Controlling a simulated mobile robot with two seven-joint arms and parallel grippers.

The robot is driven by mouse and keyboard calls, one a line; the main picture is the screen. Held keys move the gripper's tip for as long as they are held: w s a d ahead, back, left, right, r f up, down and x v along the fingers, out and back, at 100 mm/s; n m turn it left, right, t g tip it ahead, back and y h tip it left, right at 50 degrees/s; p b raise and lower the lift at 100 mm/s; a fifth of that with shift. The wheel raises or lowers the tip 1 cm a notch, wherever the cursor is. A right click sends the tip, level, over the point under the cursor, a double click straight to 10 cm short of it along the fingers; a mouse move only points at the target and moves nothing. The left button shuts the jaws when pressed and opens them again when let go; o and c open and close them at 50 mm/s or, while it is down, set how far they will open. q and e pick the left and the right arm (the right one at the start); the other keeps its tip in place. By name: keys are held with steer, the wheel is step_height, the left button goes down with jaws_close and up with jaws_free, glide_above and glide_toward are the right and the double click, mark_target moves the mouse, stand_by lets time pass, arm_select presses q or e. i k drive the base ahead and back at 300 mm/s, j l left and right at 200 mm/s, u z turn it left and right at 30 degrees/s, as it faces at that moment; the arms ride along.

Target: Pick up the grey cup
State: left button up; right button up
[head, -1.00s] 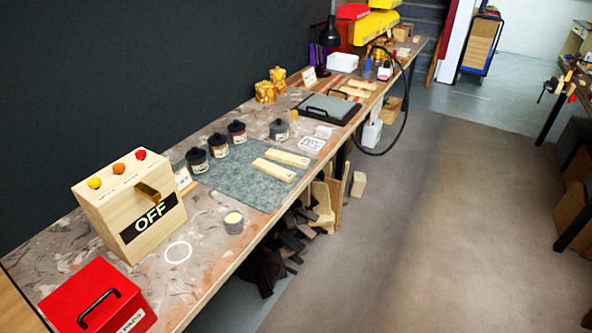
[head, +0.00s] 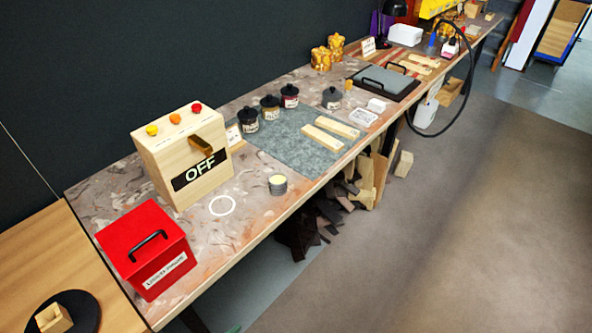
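A small grey ribbed cup (head: 278,185) with a pale yellow top stands upright on the bench near its front edge. It is to the right of a white ring (head: 222,205) marked on the bench top. Whether the yellow is a lid or its contents, I cannot tell. A grey jar with a black lid (head: 332,99) stands farther back at the mat's far edge. Neither of my grippers is in view.
A red box with a black handle (head: 148,250) and a wooden OFF box (head: 182,158) stand left of the cup. A grey mat (head: 285,145) holds two wooden strips. Dark-lidded jars (head: 269,107) line its back. A wooden surface (head: 35,255) is at lower left.

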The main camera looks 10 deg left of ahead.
mark_target(278, 180)
steer(key=i+l+u, duration=0.15)
steer(key=u, duration=1.7)
steer(key=l+u, duration=0.45)
steer(key=k+l+u, duration=0.1)
steer(key=l+u, duration=0.35)
steer(key=j, duration=0.1)
